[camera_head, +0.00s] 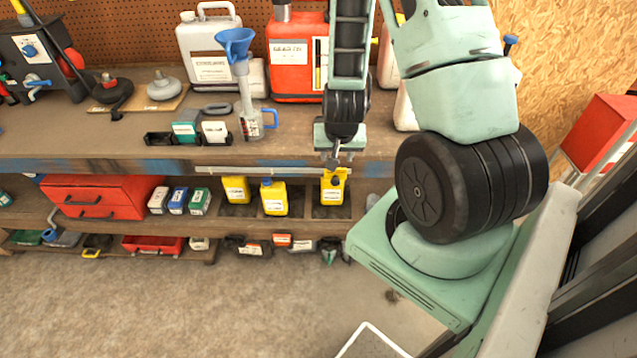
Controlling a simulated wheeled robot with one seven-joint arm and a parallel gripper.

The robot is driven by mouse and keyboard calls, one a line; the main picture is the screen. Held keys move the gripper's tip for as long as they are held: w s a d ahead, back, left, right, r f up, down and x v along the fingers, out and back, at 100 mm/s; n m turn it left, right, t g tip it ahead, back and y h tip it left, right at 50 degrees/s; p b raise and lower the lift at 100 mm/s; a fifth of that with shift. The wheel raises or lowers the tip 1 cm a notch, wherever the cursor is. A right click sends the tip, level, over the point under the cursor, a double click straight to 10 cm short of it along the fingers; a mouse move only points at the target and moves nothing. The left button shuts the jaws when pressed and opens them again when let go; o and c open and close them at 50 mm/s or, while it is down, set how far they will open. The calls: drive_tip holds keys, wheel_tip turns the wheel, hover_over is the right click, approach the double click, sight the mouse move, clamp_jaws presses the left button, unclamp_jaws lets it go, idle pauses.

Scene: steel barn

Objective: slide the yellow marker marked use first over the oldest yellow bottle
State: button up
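Three yellow bottles stand in the bays of the shelf under the bench: a left one (236,189), a middle one (274,199) with a blue cap, set further forward, and a right one (332,191). Their label dates are too small to read. A pale rail (262,171) runs along the bench edge above them. My gripper (337,163) points down at the rail's right part, directly above the right bottle. A small yellow patch beneath the fingers may be the marker; I cannot separate it clearly from the bottle top. The fingertips are too small to show whether they are open.
The bench top above holds a grey jug (211,62), a red jug (296,62) and a blue funnel (235,45) over a measuring cup. Red drawers (105,198) and small boxes (178,200) fill the shelf's left. The floor (190,300) in front is clear.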

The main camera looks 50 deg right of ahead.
drive_tip(key=b, duration=0.8)
approach(336, 180)
drive_tip(key=x, duration=0.9)
drive_tip(key=shift+w+f, duration=0.1)
drive_tip(key=shift+f, duration=0.1)
